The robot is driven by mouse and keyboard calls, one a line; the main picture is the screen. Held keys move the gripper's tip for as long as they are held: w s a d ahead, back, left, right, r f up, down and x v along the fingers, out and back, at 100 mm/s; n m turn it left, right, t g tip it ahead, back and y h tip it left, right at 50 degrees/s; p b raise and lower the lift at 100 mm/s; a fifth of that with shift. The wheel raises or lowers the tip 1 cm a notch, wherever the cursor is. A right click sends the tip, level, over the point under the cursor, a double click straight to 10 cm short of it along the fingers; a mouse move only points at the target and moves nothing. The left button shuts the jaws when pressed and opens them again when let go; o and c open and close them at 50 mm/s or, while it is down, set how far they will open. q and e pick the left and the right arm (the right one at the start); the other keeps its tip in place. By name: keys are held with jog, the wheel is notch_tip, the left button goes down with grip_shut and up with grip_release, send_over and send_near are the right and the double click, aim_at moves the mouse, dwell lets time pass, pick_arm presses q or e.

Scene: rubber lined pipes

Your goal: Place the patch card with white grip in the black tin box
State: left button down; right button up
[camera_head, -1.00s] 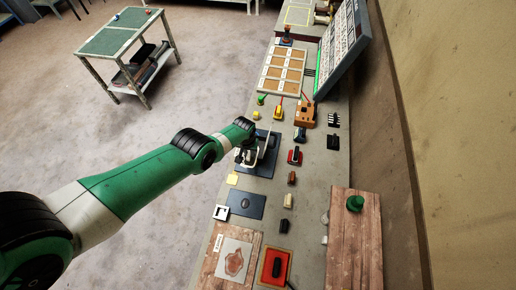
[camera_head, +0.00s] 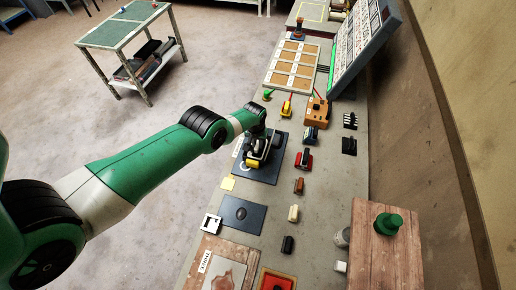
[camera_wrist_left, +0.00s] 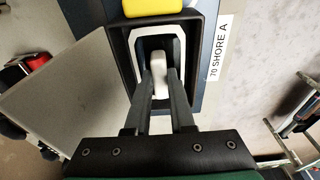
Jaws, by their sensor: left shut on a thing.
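My left gripper (camera_head: 262,142) is over the dark blue mat (camera_head: 268,174) on the bench. In the left wrist view its fingers (camera_wrist_left: 158,90) are shut on the white grip (camera_wrist_left: 158,62) of a patch card. The pale edge of the card (camera_wrist_left: 180,45) shows around the grip. The black tin box (camera_wrist_left: 122,50) frames the card on the visible sides. I cannot tell whether the card rests on its floor or hangs just above it. A yellow part (camera_wrist_left: 160,8) is at the box's far side. The fingers hide part of the card. My right gripper is not in view.
A "70 SHORE A" label (camera_wrist_left: 217,48) lies beside the box. A red-and-black block (camera_head: 304,158) and several small blocks stand to the right. A second dark mat (camera_head: 242,212) lies nearer, and a wooden board (camera_head: 376,250) is at right.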

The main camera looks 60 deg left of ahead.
aim_at(256, 149)
pick_arm(q)
jog(key=shift+s+d+f, duration=0.1)
jog(key=shift+f, duration=0.75)
jog(key=shift+r, duration=0.2)
jog(key=shift+f, duration=0.25)
jog(key=c, duration=0.8)
grip_release()
jog(key=shift+r, duration=0.1)
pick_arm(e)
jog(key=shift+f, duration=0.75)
pick_arm(q)
jog(key=shift+o, duration=0.2)
jog(key=shift+r, duration=0.1)
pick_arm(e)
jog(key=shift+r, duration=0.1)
pick_arm(q)
notch_tip(256, 149, up, 12)
jog(key=s+d+p, duration=0.1)
jog(key=p, duration=1.4)
jog(key=shift+d, duration=0.2)
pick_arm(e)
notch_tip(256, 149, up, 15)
pick_arm(q)
jog(key=shift+s, duration=0.1)
